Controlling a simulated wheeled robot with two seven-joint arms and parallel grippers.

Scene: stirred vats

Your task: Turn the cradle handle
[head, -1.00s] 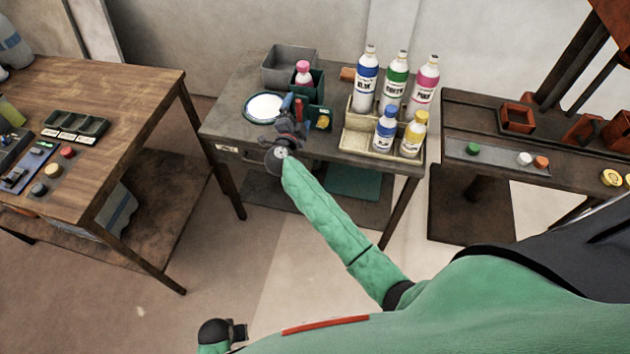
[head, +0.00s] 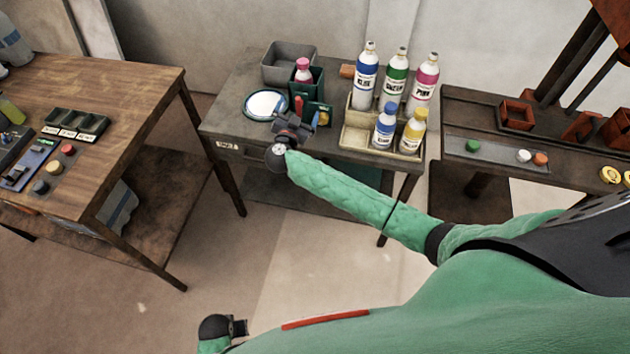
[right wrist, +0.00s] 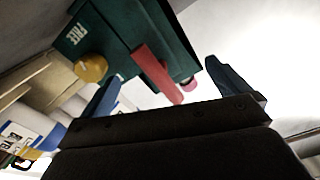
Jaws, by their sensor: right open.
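The dark green cradle (head: 318,88) stands on the middle table with a pink-capped bottle (head: 303,70) in it. Its red handle (head: 298,104) is at the front; in the right wrist view the handle (right wrist: 157,72) is a red bar slanting from the green cradle (right wrist: 118,35). My right gripper (head: 296,122) is at the cradle's front, open, with blue fingertips. In the wrist view the bar's end lies between the fingers (right wrist: 162,78), with gaps on both sides; contact is not visible. My left gripper (head: 238,328) is low at the picture's bottom, far from the table; its jaws are unclear.
A white round plate (head: 265,104) lies left of the cradle, and a grey bin (head: 289,62) behind. A beige rack (head: 352,140) with several bottles stands close on the right. A yellow knob (right wrist: 90,68) is by the left finger in the wrist view.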

